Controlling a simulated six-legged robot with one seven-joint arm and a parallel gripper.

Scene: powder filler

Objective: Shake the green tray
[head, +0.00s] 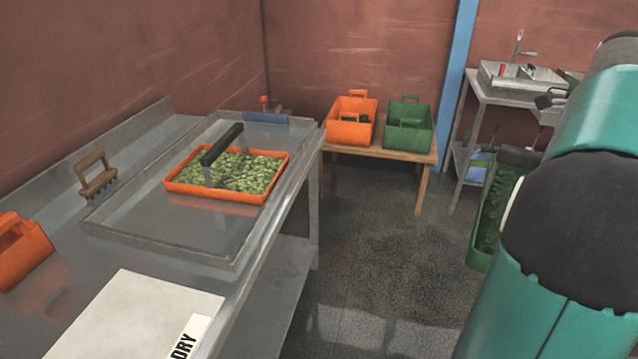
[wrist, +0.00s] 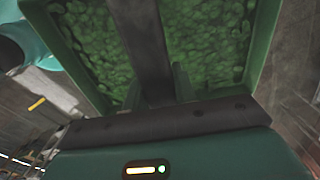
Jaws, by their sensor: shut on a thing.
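The green tray (head: 480,258) is at the right of the head view, partly hidden behind my arm. It holds green leafy pieces. In the wrist view the green tray (wrist: 268,45) fills the upper part, with a dark bar handle (wrist: 143,40) running across its middle. My gripper (wrist: 160,88) is shut on this handle. In the head view the tray appears off the floor, beside the metal stand; my gripper is hidden there by my arm.
A metal table (head: 150,315) at left carries an orange tray (head: 225,193) of green pieces with a black handle. Orange (head: 350,131) and green (head: 408,138) crates stand on a wooden table (head: 428,158) behind. A metal stand (head: 461,170) is close to the held tray. Floor between is clear.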

